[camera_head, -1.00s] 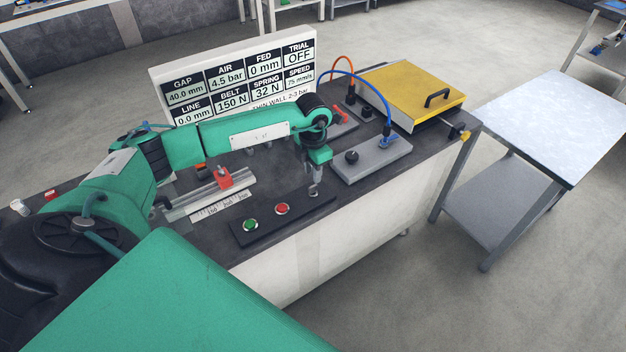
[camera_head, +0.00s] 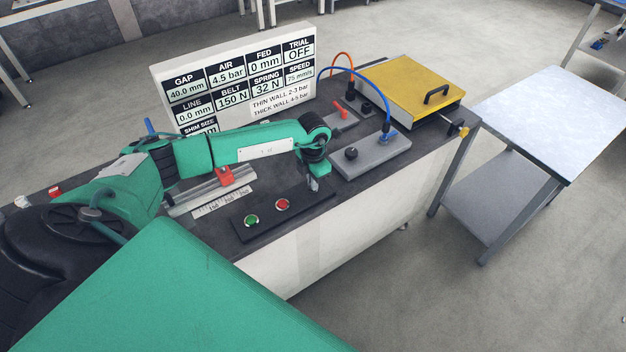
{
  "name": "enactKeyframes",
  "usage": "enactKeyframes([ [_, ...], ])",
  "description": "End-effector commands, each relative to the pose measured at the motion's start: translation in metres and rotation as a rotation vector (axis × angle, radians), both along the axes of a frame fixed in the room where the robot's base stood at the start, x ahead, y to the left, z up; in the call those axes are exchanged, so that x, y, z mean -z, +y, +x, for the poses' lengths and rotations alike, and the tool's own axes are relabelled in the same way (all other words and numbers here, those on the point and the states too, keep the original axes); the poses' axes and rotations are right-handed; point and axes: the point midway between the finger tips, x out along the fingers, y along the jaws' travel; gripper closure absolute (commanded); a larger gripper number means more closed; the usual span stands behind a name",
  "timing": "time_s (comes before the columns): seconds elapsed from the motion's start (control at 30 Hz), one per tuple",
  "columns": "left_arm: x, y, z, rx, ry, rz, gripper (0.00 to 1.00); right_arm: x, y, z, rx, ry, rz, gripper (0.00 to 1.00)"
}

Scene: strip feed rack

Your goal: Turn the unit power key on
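A black control panel (camera_head: 265,223) lies along the front edge of the bench, with a green button (camera_head: 251,220) and a red button (camera_head: 282,204). My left gripper (camera_head: 314,187) points down at the right part of this panel, to the right of the red button. The gripper is small and partly covered by its own wrist, so I cannot tell whether its fingers are open or shut, or whether they touch anything. I cannot make out the power key; the gripper may hide it. My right gripper is out of view.
A white display board (camera_head: 280,75) stands behind, with TRIAL reading OFF. A grey block (camera_head: 370,158) with a black knob, a red lever (camera_head: 341,112) and a yellow lidded box (camera_head: 412,85) lie to the right. A red clamp (camera_head: 226,177) sits on a rail.

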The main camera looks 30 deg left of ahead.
Motion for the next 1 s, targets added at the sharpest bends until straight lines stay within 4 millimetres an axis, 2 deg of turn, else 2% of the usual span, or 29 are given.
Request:
enactKeyframes([
  [0.27, 0.000, 0.000, 0.000, -0.032, -0.001, 0.000, 1.00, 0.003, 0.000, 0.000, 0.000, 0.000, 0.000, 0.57],
  [0.47, 0.001, 0.000, 0.001, -0.132, -0.002, -0.001, 1.00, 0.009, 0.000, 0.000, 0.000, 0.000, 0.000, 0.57],
  [1.0, 0.001, 0.000, 0.001, -0.622, -0.002, 0.000, 1.00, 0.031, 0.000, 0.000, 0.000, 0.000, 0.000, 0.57],
])
